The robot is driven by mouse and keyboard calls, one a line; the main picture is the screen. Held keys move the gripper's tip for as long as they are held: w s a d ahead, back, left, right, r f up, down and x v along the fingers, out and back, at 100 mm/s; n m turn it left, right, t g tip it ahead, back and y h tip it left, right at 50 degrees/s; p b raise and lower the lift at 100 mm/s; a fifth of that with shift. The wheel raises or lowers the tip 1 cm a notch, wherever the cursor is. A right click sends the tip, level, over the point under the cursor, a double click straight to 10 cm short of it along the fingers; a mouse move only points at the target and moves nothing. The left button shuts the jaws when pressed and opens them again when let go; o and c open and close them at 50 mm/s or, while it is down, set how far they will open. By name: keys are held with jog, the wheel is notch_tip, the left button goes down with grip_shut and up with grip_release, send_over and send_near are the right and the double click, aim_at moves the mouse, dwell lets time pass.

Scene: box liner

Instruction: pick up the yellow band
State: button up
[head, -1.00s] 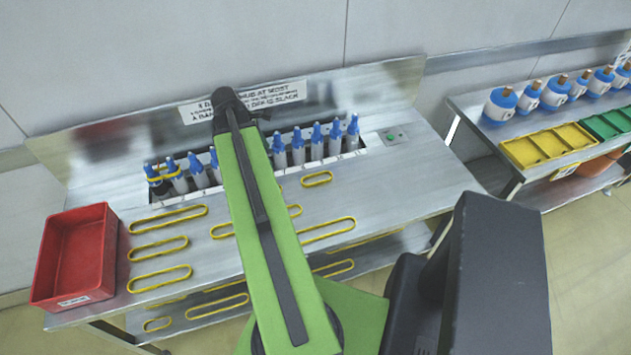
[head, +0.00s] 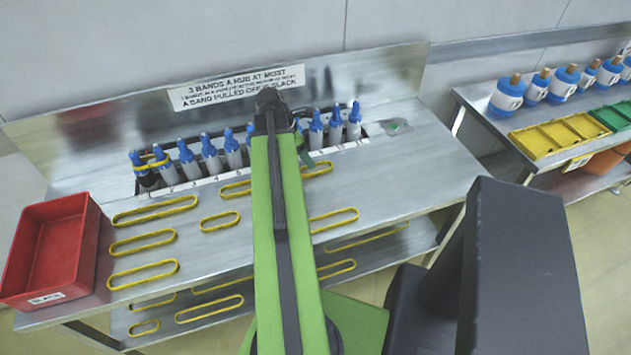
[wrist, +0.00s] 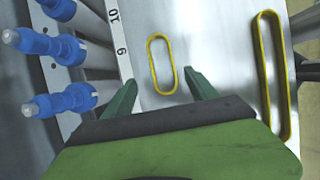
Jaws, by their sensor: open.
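A small yellow band (wrist: 161,64) lies flat on the metal bench just beyond my fingertips in the wrist view. It appears to be the band (head: 318,169) right of my arm in the head view, near the labels 9 and 10. My gripper (wrist: 160,84) is open and empty, with one green finger on each side of the band's near end. In the head view my arm hides most of the gripper. A longer yellow band (wrist: 270,75) lies to the right in the wrist view.
A row of blue-topped hubs (head: 209,155) stands behind the bands; the closest hub (wrist: 68,98) is left of my gripper. Yellow banding loops around hubs at the left end. A red bin (head: 60,250) stands at the bench's left. Several other bands (head: 143,242) lie about.

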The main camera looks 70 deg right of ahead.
aim_at(317, 170)
jog(key=shift+s+d+f, duration=0.1)
jog(key=shift+d+f, duration=0.05)
jog(key=shift+f, duration=0.3)
jog(key=b+x, duration=0.4)
jog(key=x, duration=0.1)
jog(key=shift+s+f+b, duration=0.15)
jog(key=shift+s+b, duration=0.15)
jog(key=shift+b, duration=0.1)
jog(key=shift+r, duration=0.2)
jog(key=c, duration=1.4)
